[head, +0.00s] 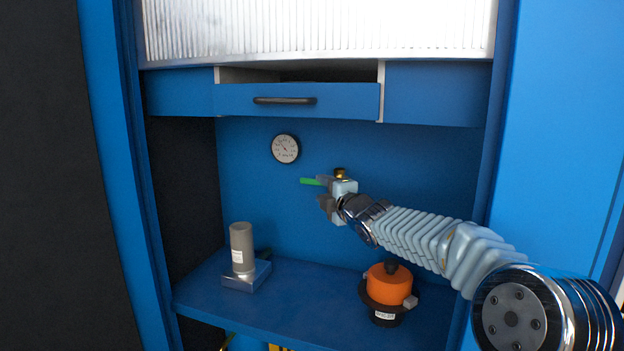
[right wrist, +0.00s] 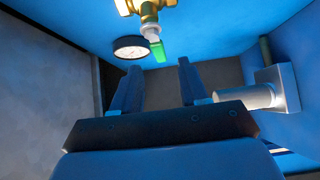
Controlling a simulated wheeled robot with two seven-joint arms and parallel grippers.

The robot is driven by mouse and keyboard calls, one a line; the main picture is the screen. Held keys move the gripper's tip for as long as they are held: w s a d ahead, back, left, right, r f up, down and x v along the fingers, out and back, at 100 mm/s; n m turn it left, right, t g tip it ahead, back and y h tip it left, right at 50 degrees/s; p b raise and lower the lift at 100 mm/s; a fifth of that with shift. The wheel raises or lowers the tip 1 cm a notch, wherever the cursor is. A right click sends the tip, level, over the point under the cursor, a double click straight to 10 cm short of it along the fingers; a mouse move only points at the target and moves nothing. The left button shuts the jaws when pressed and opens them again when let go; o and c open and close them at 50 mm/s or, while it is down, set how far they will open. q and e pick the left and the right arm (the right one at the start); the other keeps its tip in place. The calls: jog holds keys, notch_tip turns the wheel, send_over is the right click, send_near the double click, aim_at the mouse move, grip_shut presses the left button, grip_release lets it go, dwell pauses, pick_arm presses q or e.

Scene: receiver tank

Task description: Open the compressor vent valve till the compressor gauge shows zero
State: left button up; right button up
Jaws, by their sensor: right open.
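The compressor gauge (head: 285,148) is a round white dial with a dark rim on the blue back wall. Its needle is too small to read surely. The vent valve (head: 340,174) is a brass fitting right of the gauge, partly hidden behind my right gripper (head: 322,193). Its green lever (head: 310,181) points left in the head view. In the right wrist view the brass valve (right wrist: 147,12) and green lever (right wrist: 157,49) are beyond my open, empty fingers (right wrist: 157,72). The lever lines up with the gap between them, apparently apart from both. My left gripper is out of view.
A grey cylinder on a metal block (head: 242,258) stands on the blue shelf (head: 310,305) at left. An orange-topped dark device (head: 389,285) stands at right, below my arm. A drawer (head: 297,101) with a black handle is above the gauge.

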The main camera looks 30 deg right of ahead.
aim_at(313, 183)
jog(key=w, duration=0.2)
jog(key=w+p, duration=0.1)
jog(key=w, duration=0.1)
jog(key=w+p, duration=0.1)
jog(key=w, duration=0.1)
jog(key=shift+w+d+r, duration=0.15)
jog(key=shift+d, duration=0.1)
jog(key=shift+w, duration=0.45)
jog(key=shift+c, duration=0.2)
grip_shut()
